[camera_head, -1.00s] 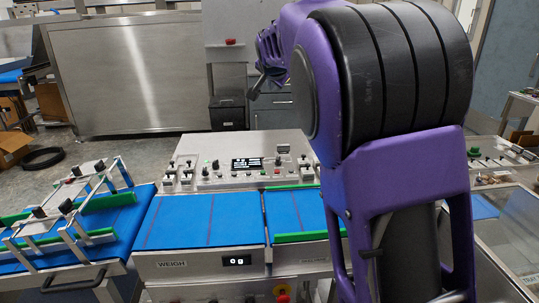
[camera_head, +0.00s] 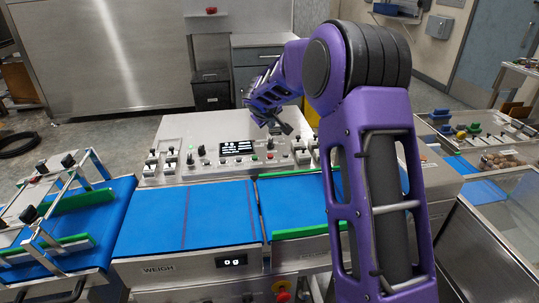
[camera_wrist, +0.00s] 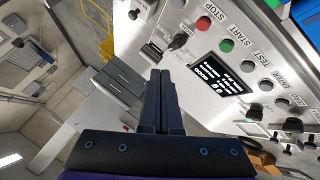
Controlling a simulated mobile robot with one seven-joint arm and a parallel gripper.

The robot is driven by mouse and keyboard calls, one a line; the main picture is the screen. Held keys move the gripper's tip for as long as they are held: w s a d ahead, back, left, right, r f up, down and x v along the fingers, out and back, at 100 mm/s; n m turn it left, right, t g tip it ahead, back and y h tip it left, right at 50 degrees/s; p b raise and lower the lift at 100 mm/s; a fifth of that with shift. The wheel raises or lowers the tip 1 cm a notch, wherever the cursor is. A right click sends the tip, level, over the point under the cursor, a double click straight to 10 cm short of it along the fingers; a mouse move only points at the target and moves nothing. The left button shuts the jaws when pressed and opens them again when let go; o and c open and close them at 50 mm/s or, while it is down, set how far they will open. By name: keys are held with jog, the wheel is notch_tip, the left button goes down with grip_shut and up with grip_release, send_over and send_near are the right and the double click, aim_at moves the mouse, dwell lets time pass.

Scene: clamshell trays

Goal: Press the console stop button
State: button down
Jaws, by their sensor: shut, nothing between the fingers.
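The console (camera_head: 175,128) is a sloped metal panel behind the blue belts, with knobs, switches and a lit black display (camera_head: 237,147). The stop button (camera_wrist: 203,24) is a round red button labelled STOP in the wrist view. It also shows as a small red dot right of the display in the head view (camera_head: 270,155). A green START button (camera_wrist: 227,45) sits beside it. My gripper (camera_head: 284,128) is shut and empty, above the right half of the console. In the wrist view its fingers (camera_wrist: 160,76) are apart from the red button, which lies up and to the right.
A blue weigh belt (camera_head: 160,215) with a 0 g readout lies in front of the console. Another red knob (camera_head: 282,296) on yellow is low on the front. A metal frame (camera_head: 60,200) stands at left; a green guide (camera_head: 300,231) edges the right belt.

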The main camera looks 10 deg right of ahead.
jog(key=b, duration=0.4)
send_over(270, 156)
jog(key=f, duration=0.4)
jog(key=s+f, duration=0.1)
jog(key=f, duration=0.1)
jog(key=shift+f, duration=0.15)
jog(key=shift+w+f+b, duration=0.1)
jog(key=shift+f+b, duration=0.2)
jog(key=shift+f, duration=0.95)
dwell(0.6)
jog(key=shift+f, duration=0.4)
jog(key=shift+f, duration=0.45)
dwell(0.7)
jog(key=shift+r+p, duration=0.45)
jog(key=shift+r, duration=0.4)
